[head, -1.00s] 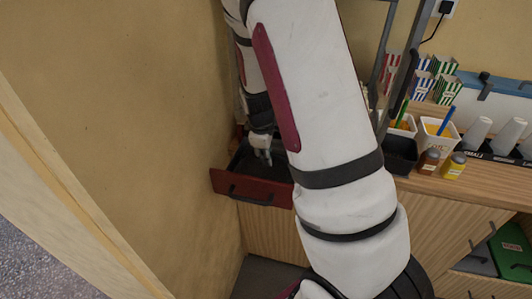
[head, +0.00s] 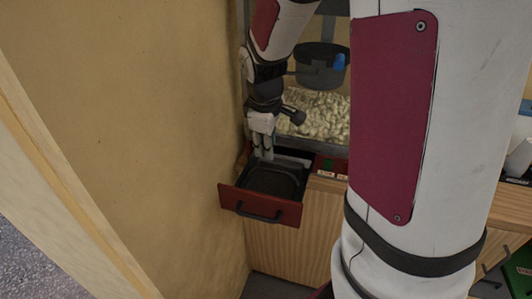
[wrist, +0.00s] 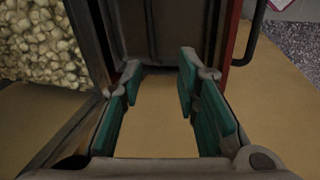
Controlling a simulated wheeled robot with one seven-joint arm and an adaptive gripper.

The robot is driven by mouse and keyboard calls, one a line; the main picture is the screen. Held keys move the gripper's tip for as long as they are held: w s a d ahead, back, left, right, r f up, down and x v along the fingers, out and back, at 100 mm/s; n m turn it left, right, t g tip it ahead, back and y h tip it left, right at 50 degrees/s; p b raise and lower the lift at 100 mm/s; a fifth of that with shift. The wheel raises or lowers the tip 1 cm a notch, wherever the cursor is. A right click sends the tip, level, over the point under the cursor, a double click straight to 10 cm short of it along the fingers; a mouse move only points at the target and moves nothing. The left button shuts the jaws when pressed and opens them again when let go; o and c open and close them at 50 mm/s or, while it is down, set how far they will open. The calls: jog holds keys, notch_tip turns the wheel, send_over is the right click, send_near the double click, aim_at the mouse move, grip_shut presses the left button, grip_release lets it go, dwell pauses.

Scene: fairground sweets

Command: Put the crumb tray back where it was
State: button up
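The crumb tray (head: 262,205) is a dark, shallow pan with a dark red front and a black handle. It sticks out of the base of the popcorn machine, close to the wall, and looks empty. My gripper (head: 262,152) points down at the tray's rear left part. In the wrist view my gripper (wrist: 160,95) is open, with green pads apart and nothing held between them. The dark tray (wrist: 168,35) shows beyond the fingertips there, with its red front and handle at the right. Whether a finger touches the tray is unclear.
The popcorn machine (head: 318,115) holds a heap of popcorn and a hanging dark kettle (head: 320,65). The yellow wall (head: 150,110) stands close on the tray's left. A wooden counter front (head: 310,225) is below and right. My own arm hides much of the right.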

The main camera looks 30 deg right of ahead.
jog(key=s+a+r+m+t+y, duration=0.1)
jog(key=s+a+r+m, duration=0.2)
jog(key=s+a+r, duration=0.3)
jog(key=s+a+r+m+t+y, duration=0.1)
jog(key=s+a+r+m+t, duration=0.1)
jog(key=s+a+r, duration=0.5)
jog(key=s+r+m, duration=0.1)
jog(key=s, duration=0.3)
jog(key=shift+s+a+m, duration=0.25)
jog(key=shift+s+m, duration=0.15)
